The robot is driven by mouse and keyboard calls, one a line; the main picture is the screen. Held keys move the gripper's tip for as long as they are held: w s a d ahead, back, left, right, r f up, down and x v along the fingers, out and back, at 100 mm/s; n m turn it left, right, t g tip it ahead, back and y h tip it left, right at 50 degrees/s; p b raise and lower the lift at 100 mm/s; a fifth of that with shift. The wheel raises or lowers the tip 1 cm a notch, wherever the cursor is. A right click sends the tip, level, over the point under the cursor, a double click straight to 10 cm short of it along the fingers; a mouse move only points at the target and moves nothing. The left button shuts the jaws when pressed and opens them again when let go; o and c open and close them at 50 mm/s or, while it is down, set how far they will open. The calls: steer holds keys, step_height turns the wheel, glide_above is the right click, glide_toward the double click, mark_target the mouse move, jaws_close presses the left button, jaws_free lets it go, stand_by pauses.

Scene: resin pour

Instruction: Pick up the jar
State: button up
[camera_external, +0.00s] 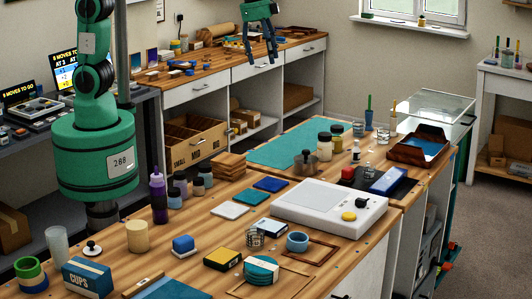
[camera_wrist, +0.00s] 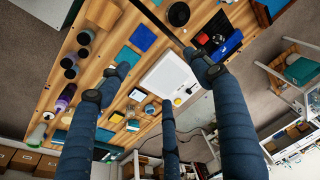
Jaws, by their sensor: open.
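My gripper (camera_external: 261,57) is open and empty, high above the workbench in the external view. In the wrist view its blue fingers (camera_wrist: 163,82) are spread, with the bench below. Several dark-lidded jars are in view, and I cannot tell which one is meant. A group of jars (camera_external: 180,184) stands beside a purple bottle (camera_external: 158,196) on the near bench; dark-lidded containers also show in the wrist view (camera_wrist: 84,38). Two more jars, one clear (camera_external: 324,146) and one yellowish (camera_external: 337,138), stand upright near the teal mat. No jar touches my gripper.
A white scale-like device (camera_external: 328,206) lies mid-bench. Cups and coasters crowd the front. The teal mat (camera_external: 285,147) has bare room.

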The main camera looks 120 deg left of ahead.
steer(key=w+a+f+g, duration=0.1)
steer(key=w+a+f, duration=0.2)
steer(key=a+f, duration=0.3)
steer(key=w+a+f, duration=0.4)
steer(key=a, duration=0.3)
steer(key=g+p, duration=0.1)
glide_above(324, 134)
step_height(324, 134, down, 13)
steer(key=shift+a+f+m+h, duration=0.1)
steer(key=shift+f+m+h, duration=0.05)
steer(key=shift+m+h, duration=0.25)
steer(key=shift+f, duration=0.15)
steer(key=shift+f, duration=4.15)
steer(key=shift+f, duration=0.1)
steer(key=shift+w+f+b, duration=0.1)
steer(key=shift+f+b, duration=0.45)
steer(key=shift+f, duration=1.95)
steer(key=c, duration=1.4)
